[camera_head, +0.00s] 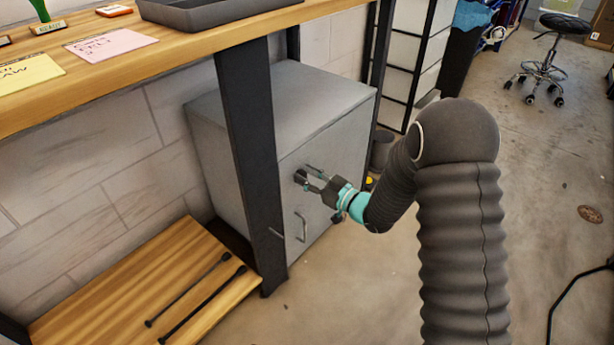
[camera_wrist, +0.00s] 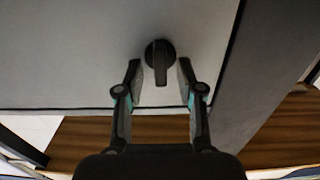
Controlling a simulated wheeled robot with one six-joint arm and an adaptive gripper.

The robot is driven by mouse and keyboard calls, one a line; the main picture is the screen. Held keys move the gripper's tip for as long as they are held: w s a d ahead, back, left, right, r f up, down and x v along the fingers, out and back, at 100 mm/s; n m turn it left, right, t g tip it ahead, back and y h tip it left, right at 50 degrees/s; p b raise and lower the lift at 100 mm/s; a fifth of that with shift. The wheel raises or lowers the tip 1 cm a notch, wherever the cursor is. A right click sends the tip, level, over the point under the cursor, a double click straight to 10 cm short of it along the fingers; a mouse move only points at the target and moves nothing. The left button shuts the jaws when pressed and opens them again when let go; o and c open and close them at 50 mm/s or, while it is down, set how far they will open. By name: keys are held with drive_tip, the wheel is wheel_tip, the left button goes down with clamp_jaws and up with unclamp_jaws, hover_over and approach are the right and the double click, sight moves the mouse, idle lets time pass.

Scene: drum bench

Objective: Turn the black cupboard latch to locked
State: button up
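The grey cupboard (camera_head: 315,110) stands under the bench, with its front door facing my arm. The black latch (camera_wrist: 160,56) is on the door in the wrist view, with a round base and a short lever pointing down in that picture. The latch also shows small and dark in the head view (camera_head: 300,176). My gripper (camera_wrist: 159,66) is open, with one fingertip on each side of the latch lever and a visible gap on both sides. In the head view my gripper (camera_head: 305,174) is at the door face; contact cannot be told.
A metal door handle (camera_head: 301,227) is below the latch. A dark bench leg (camera_head: 248,150) stands in front of the cupboard's left part. A low wooden shelf (camera_head: 110,290) holds two black rods. The wooden bench top (camera_head: 150,45) is above. The floor at right is mostly clear.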

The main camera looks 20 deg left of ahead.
drive_tip(key=shift+a, duration=0.1)
clamp_jaws()
drive_tip(key=shift+m, duration=0.3)
drive_tip(key=shift+w+d+f+m+p, duration=0.15)
drive_tip(key=shift+m+p, duration=0.7)
drive_tip(key=shift+m, duration=2)
drive_tip(key=shift+w+d+f+m+p, duration=0.2)
drive_tip(key=shift+m+p, duration=0.65)
drive_tip(key=shift+m, duration=1.95)
drive_tip(key=shift+w+f+m+p, duration=0.2)
drive_tip(key=shift+m+p, duration=0.65)
drive_tip(key=shift+m, duration=2)
drive_tip(key=shift+w, duration=0.1)
